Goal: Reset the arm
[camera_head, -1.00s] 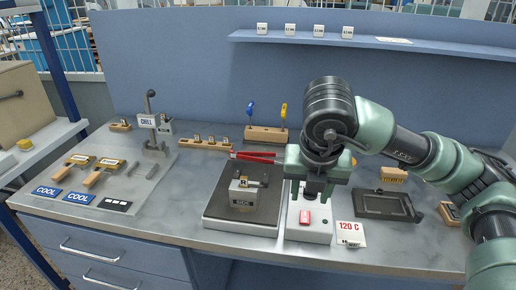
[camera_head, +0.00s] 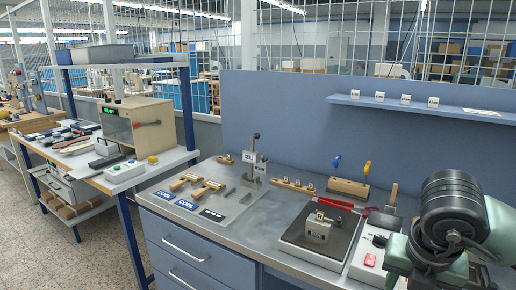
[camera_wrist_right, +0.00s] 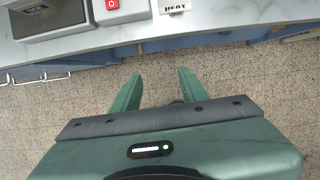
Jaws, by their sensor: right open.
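My right arm (camera_head: 455,215) is in the lower right corner of the head view, close to the camera and in front of the bench's right part. Its fingertips do not show clearly there. In the right wrist view my right gripper (camera_wrist_right: 158,86) has its two green fingers apart with nothing between them. It hangs over the speckled floor (camera_wrist_right: 230,80), just off the bench's front edge. My left gripper is in neither view.
The grey bench (camera_head: 235,229) holds a dark plate (camera_head: 296,232) with a metal block (camera_head: 318,228), and a red switch (camera_head: 370,259) that also shows in the wrist view (camera_wrist_right: 112,4). A box oven (camera_head: 138,125) stands on a left bench. Floor is free in front.

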